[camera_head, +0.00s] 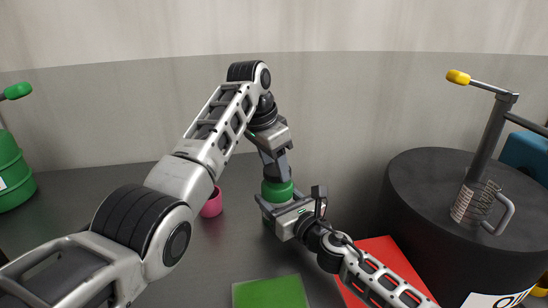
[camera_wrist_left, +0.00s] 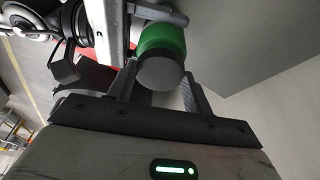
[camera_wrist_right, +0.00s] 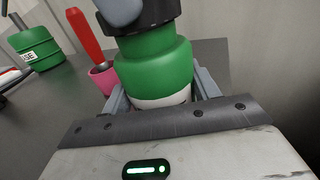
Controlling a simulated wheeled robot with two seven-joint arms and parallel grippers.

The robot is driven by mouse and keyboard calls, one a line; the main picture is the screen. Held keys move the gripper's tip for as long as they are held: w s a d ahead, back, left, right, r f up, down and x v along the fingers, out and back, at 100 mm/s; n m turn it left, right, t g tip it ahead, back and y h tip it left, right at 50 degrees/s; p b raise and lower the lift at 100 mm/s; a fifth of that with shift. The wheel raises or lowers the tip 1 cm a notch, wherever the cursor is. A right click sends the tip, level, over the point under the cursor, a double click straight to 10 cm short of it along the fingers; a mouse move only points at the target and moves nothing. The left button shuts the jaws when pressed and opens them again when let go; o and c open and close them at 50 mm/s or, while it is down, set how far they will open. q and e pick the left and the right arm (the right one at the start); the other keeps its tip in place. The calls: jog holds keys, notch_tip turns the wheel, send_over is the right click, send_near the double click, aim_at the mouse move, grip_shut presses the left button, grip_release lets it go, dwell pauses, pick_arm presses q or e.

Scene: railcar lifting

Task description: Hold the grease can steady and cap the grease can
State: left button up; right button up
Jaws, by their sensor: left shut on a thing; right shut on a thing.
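The green grease can (camera_head: 278,191) stands upright above the dark table, and also shows in the right wrist view (camera_wrist_right: 155,65). My right gripper (camera_head: 276,207) is shut around its lower part, with a finger on each side. The dark cap (camera_wrist_left: 161,73) is at the can's top, and shows above the green shoulder in the right wrist view (camera_wrist_right: 150,16). My left gripper (camera_head: 275,172) comes from above and is shut on the cap. Cap and can appear to touch; I cannot tell whether the cap is fully seated. The can's base is mostly hidden by my right gripper.
A pink cup (camera_head: 212,204) with a red-handled tool (camera_wrist_right: 86,36) stands left of the can. A green square (camera_head: 272,293) and a red one (camera_head: 378,258) lie in front. A black drum (camera_head: 425,180) with a pump stands right; a green drum (camera_head: 12,178) stands far left.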

pick_arm(q)
jog(key=shift+f, duration=0.6)
dwell(0.5)
pick_arm(e)
grip_shut()
pick_arm(q)
jog(key=m, duration=0.3)
jog(key=shift+w+g, duration=0.1)
jog(key=shift+g, duration=0.3)
pick_arm(e)
jog(key=shift+f, duration=0.1)
pick_arm(q)
jog(key=shift+h, duration=0.3)
jog(key=o, duration=1)
jog(key=shift+r, duration=0.1)
jog(key=shift+r, duration=2.2)
